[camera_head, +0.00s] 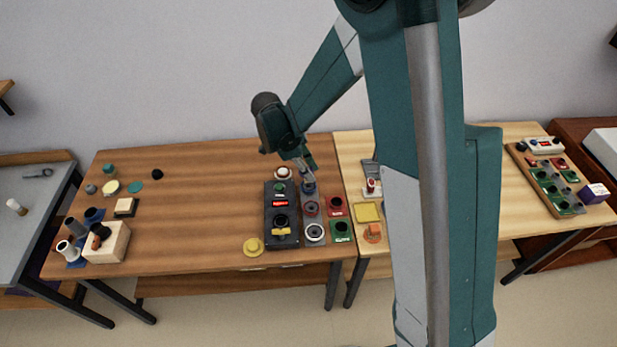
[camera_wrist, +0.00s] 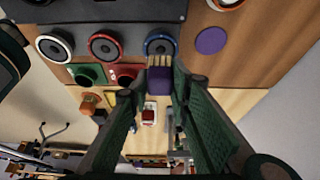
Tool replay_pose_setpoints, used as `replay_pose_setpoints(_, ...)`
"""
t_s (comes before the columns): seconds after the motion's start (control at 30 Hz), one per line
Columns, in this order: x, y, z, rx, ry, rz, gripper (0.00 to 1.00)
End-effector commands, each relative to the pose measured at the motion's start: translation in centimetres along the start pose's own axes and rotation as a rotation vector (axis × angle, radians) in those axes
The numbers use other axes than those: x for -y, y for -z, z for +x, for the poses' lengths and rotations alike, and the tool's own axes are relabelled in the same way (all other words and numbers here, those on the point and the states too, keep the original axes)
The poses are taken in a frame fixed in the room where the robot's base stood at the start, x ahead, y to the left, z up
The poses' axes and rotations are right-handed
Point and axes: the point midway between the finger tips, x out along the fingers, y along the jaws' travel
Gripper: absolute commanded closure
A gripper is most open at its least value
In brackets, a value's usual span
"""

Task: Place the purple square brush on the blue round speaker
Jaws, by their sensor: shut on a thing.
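The purple square brush (camera_wrist: 158,84) is held between the fingertips of my gripper (camera_wrist: 160,88) in the wrist view. Its pale bristles point away from my gripper. The blue round speaker (camera_wrist: 161,45) has a blue ring and a dark centre. It shows just beyond the bristles, which overlap its near edge in the picture. I cannot tell whether they touch. In the head view my gripper (camera_head: 306,166) hangs over the blue round speaker (camera_head: 308,188) and partly covers it. The brush is too small to make out there.
A red-ringed speaker (camera_wrist: 104,47) and a white-ringed speaker (camera_wrist: 55,46) stand in line with the blue one. A purple disc (camera_wrist: 210,40) lies beside it. A dark control box (camera_head: 281,215) stands left. Red (camera_head: 335,206) and green (camera_head: 341,231) boxes stand right. The wooden table has free room farther left.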

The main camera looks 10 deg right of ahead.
Motion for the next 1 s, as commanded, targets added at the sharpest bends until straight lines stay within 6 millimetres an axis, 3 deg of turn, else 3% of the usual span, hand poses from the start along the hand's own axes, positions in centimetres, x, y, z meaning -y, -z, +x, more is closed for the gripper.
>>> replay_pose_setpoints(0.3,0.0,-1.1,2.7,0.000,0.000,0.000,0.92)
replay_pose_setpoints(0.83,0.0,-1.4,3.3,0.000,0.000,0.000,0.92)
replay_pose_setpoints(0.87,0.0,-1.4,3.2,0.000,0.000,0.000,0.76)
replay_pose_setpoints(0.93,0.0,-1.3,3.2,0.000,0.000,0.000,0.67)
replay_pose_setpoints(1.0,0.0,-1.3,3.2,0.000,0.000,0.000,0.65)
